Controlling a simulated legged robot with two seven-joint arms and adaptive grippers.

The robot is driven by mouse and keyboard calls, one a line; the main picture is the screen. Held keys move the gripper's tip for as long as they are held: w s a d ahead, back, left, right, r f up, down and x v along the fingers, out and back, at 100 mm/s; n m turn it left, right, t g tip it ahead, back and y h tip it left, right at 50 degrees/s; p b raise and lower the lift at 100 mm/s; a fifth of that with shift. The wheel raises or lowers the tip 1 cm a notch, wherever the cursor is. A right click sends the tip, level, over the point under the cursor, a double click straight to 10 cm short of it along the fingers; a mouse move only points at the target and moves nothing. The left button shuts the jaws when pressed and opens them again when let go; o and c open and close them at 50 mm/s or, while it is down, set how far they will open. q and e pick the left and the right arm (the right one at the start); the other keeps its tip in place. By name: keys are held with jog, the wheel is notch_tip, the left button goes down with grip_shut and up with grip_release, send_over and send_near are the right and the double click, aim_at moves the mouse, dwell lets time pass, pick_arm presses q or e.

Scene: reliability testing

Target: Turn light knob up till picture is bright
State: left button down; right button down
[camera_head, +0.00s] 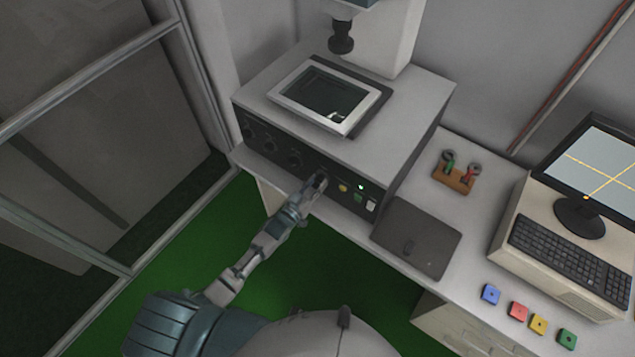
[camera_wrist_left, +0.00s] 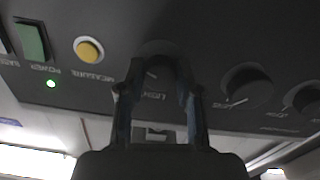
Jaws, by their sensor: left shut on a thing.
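The light knob (camera_wrist_left: 158,72) is a dark round knob on the machine's black front panel, with the partly hidden label "LIGHT" below it in the left wrist view. My left gripper (camera_wrist_left: 158,80) has its two fingers around this knob, one on each side, and is shut on it. In the head view my left gripper (camera_head: 318,182) reaches the front panel (camera_head: 268,145) just left of the yellow button. The picture on the monitor (camera_head: 600,165) is light grey-blue with a yellow cross. My right gripper is not in view.
Several other dark knobs (camera_wrist_left: 247,86) line the panel beside the light knob. A yellow button (camera_wrist_left: 89,50), a green switch (camera_wrist_left: 30,40) and a lit green lamp (camera_wrist_left: 51,84) are close on the other side. A dark flat pad (camera_head: 416,237) lies on the desk.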

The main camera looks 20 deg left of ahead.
pick_arm(q)
jog(key=m, duration=0.3)
jog(key=shift+s+f+m+p, duration=0.1)
jog(key=shift+f+m+p, duration=0.05)
jog(key=shift+m+p, duration=0.25)
jog(key=shift+m, duration=1.9)
jog(key=c, duration=0.9)
grip_release()
jog(key=shift+o, duration=0.7)
jog(key=v, duration=1.2)
jog(key=shift+a, duration=0.1)
